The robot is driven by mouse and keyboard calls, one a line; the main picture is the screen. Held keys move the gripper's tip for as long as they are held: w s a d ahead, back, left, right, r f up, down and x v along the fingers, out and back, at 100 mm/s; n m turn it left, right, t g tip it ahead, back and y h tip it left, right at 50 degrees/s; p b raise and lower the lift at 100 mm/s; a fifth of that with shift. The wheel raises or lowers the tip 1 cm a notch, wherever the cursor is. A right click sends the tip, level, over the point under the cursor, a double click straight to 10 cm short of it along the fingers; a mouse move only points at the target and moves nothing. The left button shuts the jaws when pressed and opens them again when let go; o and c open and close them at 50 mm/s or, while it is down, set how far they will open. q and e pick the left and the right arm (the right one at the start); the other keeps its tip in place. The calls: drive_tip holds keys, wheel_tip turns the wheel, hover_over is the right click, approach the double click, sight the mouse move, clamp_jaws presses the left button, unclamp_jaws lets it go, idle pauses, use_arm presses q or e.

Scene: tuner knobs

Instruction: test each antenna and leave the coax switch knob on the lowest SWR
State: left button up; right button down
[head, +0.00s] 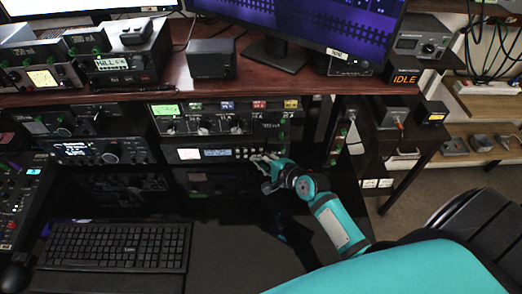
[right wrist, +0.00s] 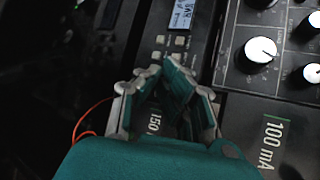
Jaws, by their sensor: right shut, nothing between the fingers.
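My right gripper (head: 262,164) is shut and empty in front of the lower rack unit (head: 207,154), at the right end of its button row. In the right wrist view the closed fingers (right wrist: 162,74) are near small square buttons (right wrist: 172,47), below a lit display (right wrist: 183,14); I cannot tell whether they touch. A white-capped knob (right wrist: 260,50) sits apart from the fingers on the panel to the right. The unit above (head: 225,118) has a green display and several knobs under coloured labels. I cannot tell which knob is the coax switch. My left gripper is not in view.
A radio with a lit display (head: 104,152) stands left of the rack units. A keyboard (head: 115,247) lies on the dark desk. A wooden shelf (head: 215,92) overhangs the equipment. An orange IDLE display (head: 404,79) is at the right. The desk right of the keyboard looks clear.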

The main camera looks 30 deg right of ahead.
drive_tip(key=shift+w, duration=0.1)
drive_tip(key=shift+w+d, duration=0.2)
drive_tip(key=shift+w, duration=0.15)
drive_tip(key=shift+w+d, duration=0.15)
drive_tip(key=shift+w, duration=0.15)
idle(0.7)
drive_tip(key=shift+s+p, duration=0.15)
drive_tip(key=shift+p, duration=0.15)
drive_tip(key=shift+s+a+p, duration=0.3)
drive_tip(key=shift+s+p, duration=0.1)
drive_tip(key=shift+s, duration=0.2)
drive_tip(key=shift+s+a+r+p, duration=0.1)
drive_tip(key=shift+s+a+p, duration=0.2)
drive_tip(key=shift+s, duration=0.25)
drive_tip(key=shift+s+a+f+p, duration=0.1)
drive_tip(key=shift+s+a+p, duration=0.2)
drive_tip(key=shift+s, duration=0.3)
drive_tip(key=shift+s+a+r+p, duration=0.1)
drive_tip(key=shift+s+a+p, duration=0.2)
drive_tip(key=shift+s, duration=0.25)
drive_tip(key=shift+s+a, duration=0.25)
drive_tip(key=shift+s, duration=0.3)
